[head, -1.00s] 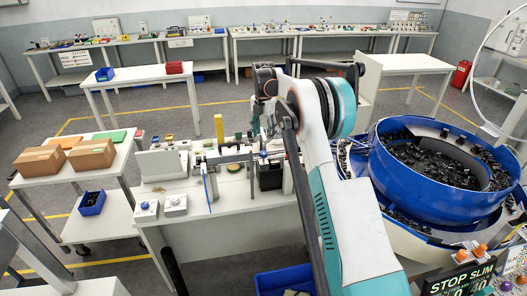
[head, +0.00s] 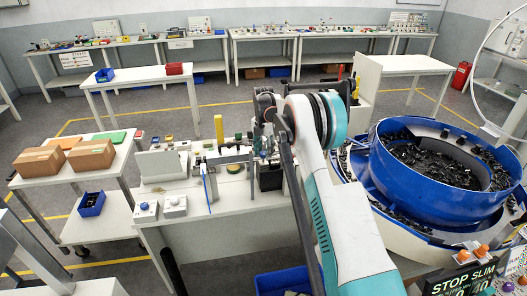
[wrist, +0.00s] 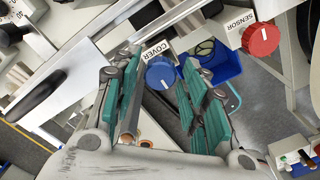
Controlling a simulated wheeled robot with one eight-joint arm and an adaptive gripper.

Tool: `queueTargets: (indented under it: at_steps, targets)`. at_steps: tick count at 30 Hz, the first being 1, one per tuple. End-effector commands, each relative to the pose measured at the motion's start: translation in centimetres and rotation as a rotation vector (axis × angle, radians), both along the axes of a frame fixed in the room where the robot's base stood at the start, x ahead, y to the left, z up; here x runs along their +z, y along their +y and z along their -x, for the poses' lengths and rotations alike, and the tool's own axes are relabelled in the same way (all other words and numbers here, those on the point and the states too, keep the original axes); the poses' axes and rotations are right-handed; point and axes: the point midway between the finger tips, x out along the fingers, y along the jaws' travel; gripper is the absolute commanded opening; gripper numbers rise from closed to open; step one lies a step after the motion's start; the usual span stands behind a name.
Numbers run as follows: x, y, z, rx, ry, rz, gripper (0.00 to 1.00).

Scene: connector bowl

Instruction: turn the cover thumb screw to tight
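The cover thumb screw (wrist: 161,73) is a round blue knob beside a white label reading COVER (wrist: 157,49) in the wrist view. My gripper (wrist: 166,60) is open, with its two teal-padded fingers on either side of the knob in the picture. The knob shows in the gap near the fingertips; I see no finger closed on it. How far the tips are from it in depth, I cannot tell. In the head view my arm hides the gripper and the knob.
A red knob (wrist: 262,39) labelled SENSOR sits to the right in the wrist view. A blue bin (wrist: 214,62) lies behind the right finger. In the head view the white workbench (head: 215,235) carries fixtures, and a large blue bowl feeder (head: 385,185) stands to its right.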

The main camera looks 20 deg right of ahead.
Motion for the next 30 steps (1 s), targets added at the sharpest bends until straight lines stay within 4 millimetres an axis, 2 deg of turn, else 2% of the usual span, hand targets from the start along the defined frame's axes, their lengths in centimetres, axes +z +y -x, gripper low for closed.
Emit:
queueTargets:
  at_steps: [1,3,4,17,30]
  targets:
    - [0.01,0.0,0.0,0.0,0.0,0.0,0.21]
    - [0.02,0.0,0.0,0.0,0.0,0.0,0.05]
    - [0.02,0.0,0.0,0.0,0.0,0.0,0.03]
    - [-0.02,0.01,-0.02,-0.058,0.0,0.0,0.03]
    - [-0.07,0.02,-0.02,-0.403,-0.001,0.0,0.03]
